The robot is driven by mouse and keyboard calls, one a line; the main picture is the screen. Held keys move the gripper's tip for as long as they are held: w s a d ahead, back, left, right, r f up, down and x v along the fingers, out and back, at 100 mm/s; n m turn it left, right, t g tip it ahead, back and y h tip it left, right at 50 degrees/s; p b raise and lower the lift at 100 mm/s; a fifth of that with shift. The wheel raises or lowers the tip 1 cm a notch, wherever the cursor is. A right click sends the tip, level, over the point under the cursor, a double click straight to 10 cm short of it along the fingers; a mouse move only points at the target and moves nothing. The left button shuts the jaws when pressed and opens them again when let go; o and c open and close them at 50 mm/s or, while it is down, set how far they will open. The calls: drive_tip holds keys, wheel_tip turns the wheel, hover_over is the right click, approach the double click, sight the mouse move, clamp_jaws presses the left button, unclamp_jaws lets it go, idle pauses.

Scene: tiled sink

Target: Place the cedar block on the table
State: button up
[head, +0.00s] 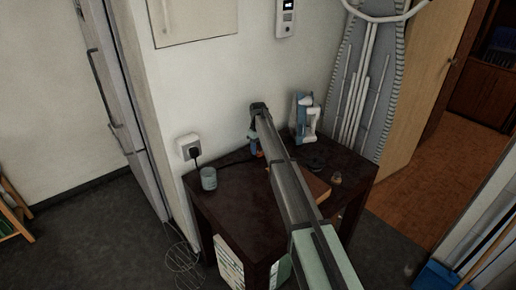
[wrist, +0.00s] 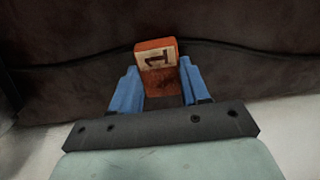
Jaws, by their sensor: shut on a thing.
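The cedar block (wrist: 162,84) is a small reddish-brown block with a pale label bearing a dark mark on its end. In the wrist view it sits between the two blue fingers of my gripper (wrist: 158,68), which is shut on it. In the head view my gripper (head: 255,146) is over the back part of the dark brown table (head: 235,190), near the wall, and my arm hides much of it. The block is barely visible there. I cannot tell whether it touches the tabletop.
On the table stand a grey-green cup (head: 209,178) at the left, a blue-and-white iron (head: 304,118) at the back, and a brown flat item (head: 314,188) partly behind my arm. A black cord runs from the wall plug (head: 189,147) across the back. The front left tabletop is clear.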

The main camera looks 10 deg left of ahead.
sight(258, 149)
drive_tip(key=o, duration=1)
drive_tip(key=shift+f, duration=0.1)
drive_tip(key=shift+o, duration=0.2)
wheel_tip(258, 149, up, 12)
drive_tip(key=shift+d, duration=0.1)
